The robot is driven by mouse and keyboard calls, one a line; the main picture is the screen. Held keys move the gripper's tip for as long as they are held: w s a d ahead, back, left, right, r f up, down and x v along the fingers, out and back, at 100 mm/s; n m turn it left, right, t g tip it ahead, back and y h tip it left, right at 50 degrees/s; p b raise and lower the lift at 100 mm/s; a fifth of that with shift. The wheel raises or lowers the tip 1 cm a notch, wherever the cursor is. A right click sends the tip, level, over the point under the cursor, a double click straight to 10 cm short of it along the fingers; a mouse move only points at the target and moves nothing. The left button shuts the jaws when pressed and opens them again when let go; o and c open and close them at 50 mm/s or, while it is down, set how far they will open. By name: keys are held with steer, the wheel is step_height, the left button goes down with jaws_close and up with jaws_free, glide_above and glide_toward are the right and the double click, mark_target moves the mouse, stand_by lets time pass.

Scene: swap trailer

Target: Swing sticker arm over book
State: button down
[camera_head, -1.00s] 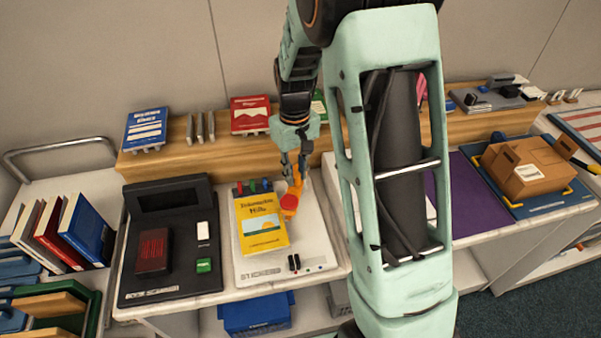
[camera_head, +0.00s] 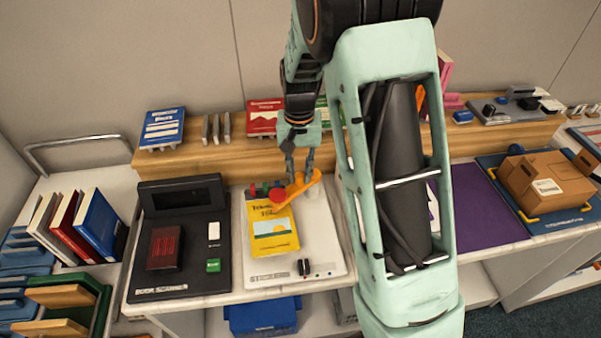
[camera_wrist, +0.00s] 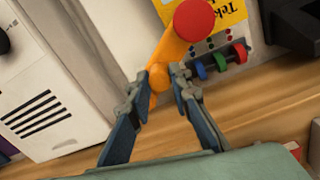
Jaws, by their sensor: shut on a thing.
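The yellow book (camera_head: 272,237) lies on the white sticker station (camera_head: 318,262), with its lower part in clear view. The orange sticker arm (camera_head: 304,189) pivots from a post at the station's right, and its red round head (camera_head: 277,196) is over the book's top edge. My gripper (camera_head: 300,180) is shut on the orange arm. In the wrist view my fingers (camera_wrist: 160,85) close around the orange arm (camera_wrist: 168,55), and the red head (camera_wrist: 194,19) overlaps the yellow book (camera_wrist: 232,8). Whether the head touches the cover cannot be told.
Red, green and blue levers (camera_wrist: 222,62) stand beside the book. A black book scanner (camera_head: 178,238) is to the left. A wooden shelf (camera_head: 190,155) runs behind. A purple mat (camera_head: 480,210) and a cardboard box (camera_head: 545,185) are to the right.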

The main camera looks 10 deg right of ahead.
mark_target(299, 175)
stand_by(0.3)
steer(key=c, duration=1.8)
jaws_free()
steer(key=shift+o, duration=0.2)
step_height(299, 175, up, 12)
